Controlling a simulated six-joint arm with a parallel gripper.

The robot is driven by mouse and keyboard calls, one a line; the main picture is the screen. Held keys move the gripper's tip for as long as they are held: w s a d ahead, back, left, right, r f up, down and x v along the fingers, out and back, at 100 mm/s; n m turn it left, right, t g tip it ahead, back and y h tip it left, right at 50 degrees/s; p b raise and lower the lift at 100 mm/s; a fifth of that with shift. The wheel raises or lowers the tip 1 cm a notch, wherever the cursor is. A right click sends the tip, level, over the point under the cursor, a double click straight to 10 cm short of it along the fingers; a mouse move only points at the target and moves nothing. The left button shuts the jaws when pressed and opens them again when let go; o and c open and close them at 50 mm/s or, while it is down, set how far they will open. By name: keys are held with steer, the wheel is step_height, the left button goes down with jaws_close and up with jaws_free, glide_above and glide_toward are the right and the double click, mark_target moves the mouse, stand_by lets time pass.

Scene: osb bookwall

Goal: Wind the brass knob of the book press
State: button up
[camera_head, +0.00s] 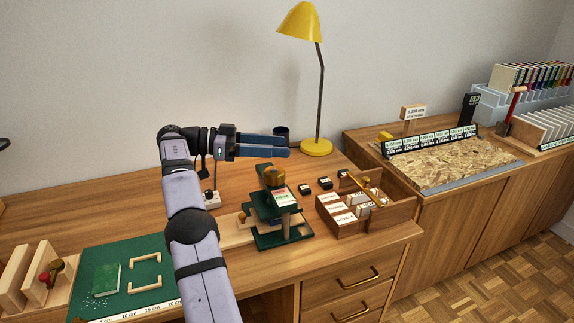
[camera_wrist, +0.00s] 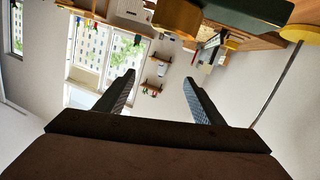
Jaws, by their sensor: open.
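The book press (camera_head: 285,238) is dark green and stands on the desk near the middle of the head view. Its brass knob (camera_head: 274,175) sits at the top, with a red-and-white label just below it. My gripper (camera_head: 287,147) points right, above the knob in the picture and apart from it. Its two blue fingers are parted and empty. In the wrist view, which looks upside down, the open fingers (camera_wrist: 160,78) have nothing between them but the distant room. The green press (camera_wrist: 240,14) shows at the top edge, with a yellowish round part, probably the knob (camera_wrist: 177,17), beside it.
A wooden tray (camera_head: 386,216) of labelled blocks is close on the right. A green cutting mat (camera_head: 150,296) lies front left. The desk between mat and press is partly hidden by my arm.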

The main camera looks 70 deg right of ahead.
steer(key=w+a+f+n+t+b, duration=0.1)
steer(key=w+a+f+n+t, duration=0.6)
steer(key=w+a+n, duration=0.35)
steer(key=w+a+f+n+t+y+b, duration=0.1)
steer(key=a+f+n+t+y, duration=0.15)
steer(key=a, duration=0.55)
steer(key=w+a+f+n+t+y, duration=0.15)
steer(key=a+f, duration=0.25)
steer(key=a, duration=0.5)
steer(key=s+a+f+n+t+y+b, duration=0.1)
steer(key=a+f+n, duration=0.15)
steer(key=a, duration=0.45)
steer(key=s+a+f+n+y, duration=0.1)
steer(key=s+a+f+n, duration=0.15)
steer(key=a, duration=0.45)
steer(key=s+a+f+n+t+y+p, duration=0.2)
steer(key=s+a+f+n+p, duration=0.2)
steer(key=s+a+f+n, duration=0.55)
steer(key=n+g+h+p, duration=0.95)
steer(key=h+p, duration=0.35)
steer(key=h, duration=0.2)
glide_toward(265, 178)
steer(key=shift+n, duration=0.45)
steer(key=x, duration=0.8)
steer(key=shift+s+r, duration=0.1)
steer(key=shift+s, duration=0.35)
steer(key=shift+d, duration=0.55)
steer(key=shift+p+x, duration=0.75)
steer(key=shift+x, duration=2.85)
